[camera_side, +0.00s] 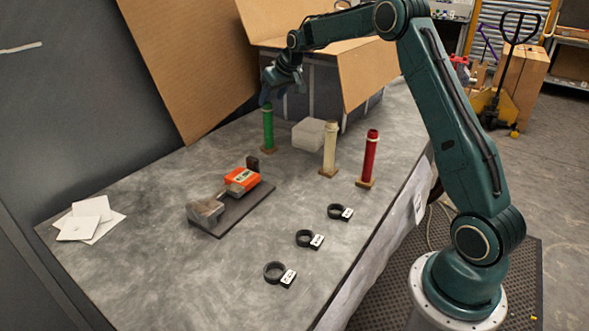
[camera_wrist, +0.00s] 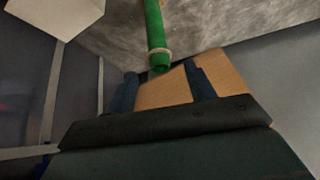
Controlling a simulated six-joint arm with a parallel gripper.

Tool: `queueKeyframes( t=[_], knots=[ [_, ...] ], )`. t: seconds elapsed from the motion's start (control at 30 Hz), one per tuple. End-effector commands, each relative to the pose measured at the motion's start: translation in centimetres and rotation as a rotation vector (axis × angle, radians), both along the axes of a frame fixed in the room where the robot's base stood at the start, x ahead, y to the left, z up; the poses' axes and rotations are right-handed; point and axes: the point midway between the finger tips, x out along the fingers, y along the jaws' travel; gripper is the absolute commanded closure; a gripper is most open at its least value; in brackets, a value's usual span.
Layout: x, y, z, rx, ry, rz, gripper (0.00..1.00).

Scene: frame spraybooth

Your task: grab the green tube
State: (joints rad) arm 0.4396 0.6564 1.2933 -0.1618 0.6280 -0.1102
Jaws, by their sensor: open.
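The green tube (camera_side: 268,130) stands upright on a small brown base at the back of the grey table (camera_side: 150,240). My gripper (camera_side: 267,101) is at the tube's top end in the side view, pointing down. In the wrist view the green tube (camera_wrist: 155,30) comes down from the top edge, with a pale ring near its end. That end lies just beyond and between the two blue fingers of my gripper (camera_wrist: 162,75). The fingers are apart and nothing is clamped. Whether they touch the tube cannot be told.
A cream tube (camera_side: 330,145) and a red tube (camera_side: 370,155) stand to the right. A white block (camera_side: 309,135) is close beside the green tube. An orange tool (camera_side: 242,180) lies in front. Cardboard (camera_side: 190,60) and an open box (camera_side: 367,72) stand behind.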

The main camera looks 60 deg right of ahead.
Motion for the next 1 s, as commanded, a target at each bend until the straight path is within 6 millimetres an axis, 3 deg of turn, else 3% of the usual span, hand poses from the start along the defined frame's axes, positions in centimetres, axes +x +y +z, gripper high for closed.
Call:
queueKeyframes(
  t=[0.27,0.7,1.0],
  knots=[
    [0.2,0.0,-0.3,0.0,0.0,0.0,0.46],
    [2.5,-0.5,-3.5,0.001,0.003,0.0,0.46],
    [3.0,-0.7,-4.3,0.0,0.0,0.0,0.46]
  ],
)
